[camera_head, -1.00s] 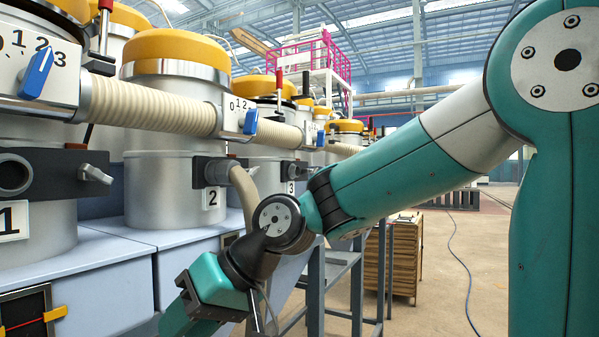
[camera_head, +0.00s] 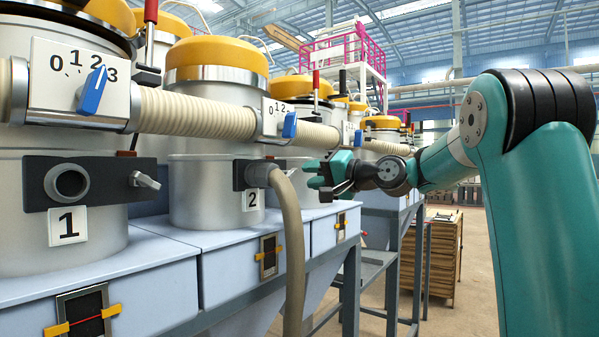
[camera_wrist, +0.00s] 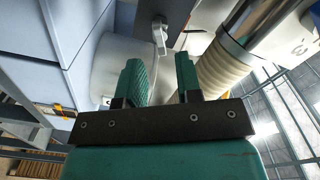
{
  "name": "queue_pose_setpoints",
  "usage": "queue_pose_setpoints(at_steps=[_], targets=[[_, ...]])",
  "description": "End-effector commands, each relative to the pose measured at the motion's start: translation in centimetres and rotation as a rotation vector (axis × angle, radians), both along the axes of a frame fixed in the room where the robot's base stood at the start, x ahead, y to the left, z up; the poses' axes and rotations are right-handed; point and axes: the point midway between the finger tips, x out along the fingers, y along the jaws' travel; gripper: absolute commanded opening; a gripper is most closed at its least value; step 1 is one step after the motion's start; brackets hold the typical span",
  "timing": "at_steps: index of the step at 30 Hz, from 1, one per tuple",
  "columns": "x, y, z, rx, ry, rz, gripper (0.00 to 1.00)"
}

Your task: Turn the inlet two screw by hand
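The inlet two block (camera_head: 240,174) is dark, on the grey hopper above the label 2 (camera_head: 252,199). Its grey hose (camera_head: 292,230) hangs down in front. The inlet two screw is not clear in the head view. My gripper (camera_head: 314,174) is to the right of that hose, fingers pointing left. In the wrist view, my gripper (camera_wrist: 160,75) is open and empty between two green fingers. A light metal wing screw (camera_wrist: 160,36) on a dark block (camera_wrist: 188,12) lies just beyond the fingertips, roughly between them. It appears apart from both fingers; its number cannot be read.
Inlet one (camera_head: 72,182) has an open port and its own screw (camera_head: 145,180) at left. A ribbed pipe (camera_head: 195,114) with blue dial levers runs above the inlets. It is close to the right finger in the wrist view (camera_wrist: 222,68). Wooden crates (camera_head: 430,255) stand behind.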

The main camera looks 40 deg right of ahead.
Motion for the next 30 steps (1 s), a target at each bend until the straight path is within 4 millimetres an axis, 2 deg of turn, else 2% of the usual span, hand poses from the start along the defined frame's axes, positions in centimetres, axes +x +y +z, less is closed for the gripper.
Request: queue_pose_setpoints(at_steps=[12, 24, 25, 28, 29, 30], targets=[[4.6, 1.8, 0.2, 0.000, 0.001, 0.002, 0.32], [4.7, 1.8, 0.0, -0.001, 0.000, 0.000, 0.32], [4.7, 1.8, 0.0, -0.001, 0.000, 0.000, 0.28], [4.7, 1.8, 0.0, -0.001, 0.000, 0.000, 0.05], [4.7, 1.8, 0.0, -0.001, 0.000, 0.000, 0.00], [4.7, 1.8, 0.0, -0.001, 0.000, 0.000, 0.00]])
